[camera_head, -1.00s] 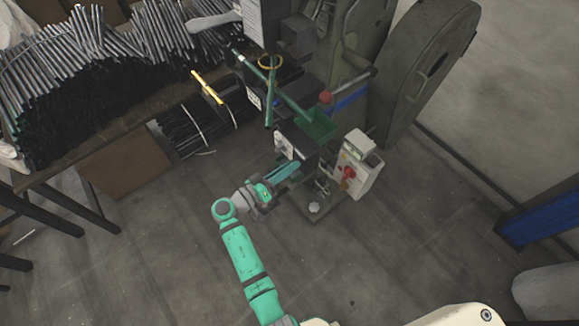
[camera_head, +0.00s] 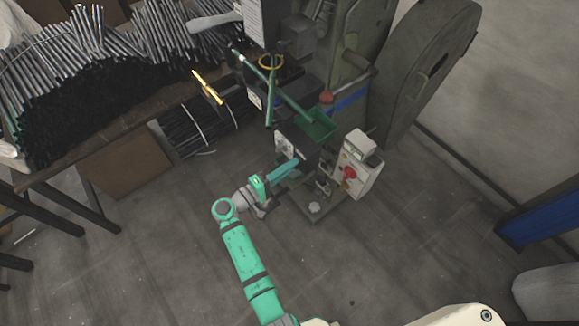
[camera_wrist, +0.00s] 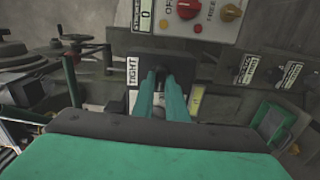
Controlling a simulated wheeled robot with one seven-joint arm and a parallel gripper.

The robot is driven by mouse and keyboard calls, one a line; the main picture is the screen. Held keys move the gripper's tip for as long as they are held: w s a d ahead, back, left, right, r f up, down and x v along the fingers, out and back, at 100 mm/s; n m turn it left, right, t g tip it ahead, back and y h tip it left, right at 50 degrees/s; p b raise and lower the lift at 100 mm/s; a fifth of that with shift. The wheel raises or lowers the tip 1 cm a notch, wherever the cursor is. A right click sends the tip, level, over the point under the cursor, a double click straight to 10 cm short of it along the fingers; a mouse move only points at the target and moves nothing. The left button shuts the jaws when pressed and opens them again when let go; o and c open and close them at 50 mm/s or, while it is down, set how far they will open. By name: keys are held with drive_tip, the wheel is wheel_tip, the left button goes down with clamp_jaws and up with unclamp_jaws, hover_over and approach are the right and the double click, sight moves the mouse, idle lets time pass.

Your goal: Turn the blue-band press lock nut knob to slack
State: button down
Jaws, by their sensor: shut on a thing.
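The press with the blue band (camera_head: 348,103) stands at the upper middle right of the head view. My gripper (camera_head: 290,166) reaches its lower front, left of the control box. In the wrist view my gripper's two teal fingers (camera_wrist: 166,82) are close together over a dark plate (camera_wrist: 190,62). They are shut on the lock nut knob, which they mostly hide. A white TIGHT label (camera_wrist: 133,71) is left of the fingers, and a yellow label (camera_wrist: 196,101), its text unreadable, is right of them. The knob's exact angle cannot be told.
A pale control box (camera_head: 359,165) with a red knob stands right of my gripper; the wrist view shows its red knob (camera_wrist: 188,9) just above. A rod-laden table is at left. Floor in front is open.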

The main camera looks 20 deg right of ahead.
drive_tip(key=shift+a+n, duration=0.1)
drive_tip(key=shift+n, duration=0.3)
drive_tip(key=c, duration=1.8)
unclamp_jaws()
drive_tip(key=shift+o, duration=0.2)
drive_tip(key=v, duration=1)
drive_tip(key=shift+s+a, duration=0.2)
drive_tip(key=shift+a, duration=0.15)
